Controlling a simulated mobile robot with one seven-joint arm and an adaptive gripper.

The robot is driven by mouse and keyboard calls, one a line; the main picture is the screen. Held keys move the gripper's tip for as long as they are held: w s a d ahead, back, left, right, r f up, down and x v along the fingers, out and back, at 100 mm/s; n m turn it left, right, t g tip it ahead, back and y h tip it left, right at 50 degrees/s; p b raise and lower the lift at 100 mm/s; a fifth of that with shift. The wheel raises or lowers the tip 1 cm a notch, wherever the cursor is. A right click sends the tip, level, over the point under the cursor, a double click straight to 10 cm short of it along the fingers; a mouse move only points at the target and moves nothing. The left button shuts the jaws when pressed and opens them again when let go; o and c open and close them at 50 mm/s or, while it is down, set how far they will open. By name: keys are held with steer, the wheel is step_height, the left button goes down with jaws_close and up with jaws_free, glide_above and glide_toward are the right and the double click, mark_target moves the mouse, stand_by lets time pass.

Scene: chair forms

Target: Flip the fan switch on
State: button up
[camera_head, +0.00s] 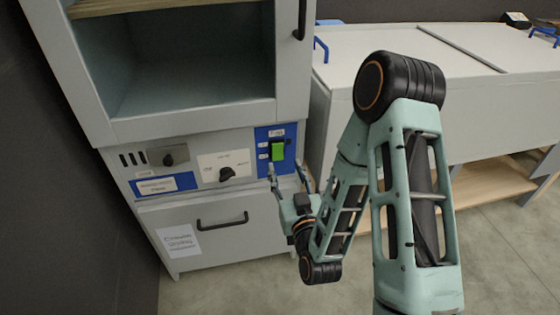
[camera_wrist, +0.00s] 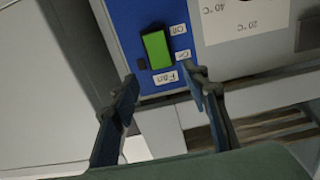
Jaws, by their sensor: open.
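The fan switch (camera_head: 278,151) is a green rocker on a blue panel (camera_head: 262,134) at the right end of the cabinet's control strip. Which way the rocker is tilted I cannot tell. My gripper (camera_head: 287,168) is just below and in front of the switch in the head view. In the wrist view my gripper (camera_wrist: 160,80) has its two fingers spread apart with nothing between them, and no contact with the switch is visible.
Two black knobs (camera_head: 227,172) sit left of the blue panel. A drawer with a black handle (camera_head: 222,222) is below. The cabinet's open bay (camera_head: 180,60) is above. A grey chest (camera_head: 425,70) with blue handles stands close on the right. Open floor lies in front.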

mark_target(278, 149)
steer(key=shift+b+x, duration=2.3)
steer(key=shift+x, duration=1.25)
steer(key=shift+c, duration=0.4)
